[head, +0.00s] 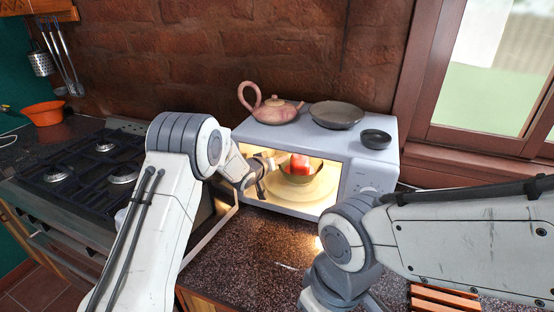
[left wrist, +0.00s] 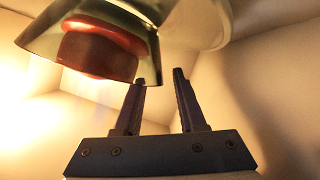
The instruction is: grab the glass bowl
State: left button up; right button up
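The glass bowl (head: 299,179) stands on the round turntable (head: 318,195) inside the lit, open microwave (head: 300,138). A red object (head: 300,163) sits in the bowl. My left gripper (head: 270,162) reaches into the microwave at the bowl's left side. In the left wrist view the bowl (left wrist: 150,48) fills the upper left, with the red object (left wrist: 98,52) seen through its wall. The left fingers (left wrist: 161,80) are apart, and the bowl's edge is close to their tips. I cannot tell whether they touch it. My right gripper is outside the views.
A pink teapot (head: 272,109), a dark plate (head: 336,115) and a small dark bowl (head: 376,139) stand on top of the microwave. The stove (head: 85,175) is on the left, with an orange bowl (head: 44,113) behind it. The speckled counter (head: 250,245) in front is clear.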

pick_arm(q)
grip_shut()
jog(key=shift+f, duration=0.1)
dwell(1.4)
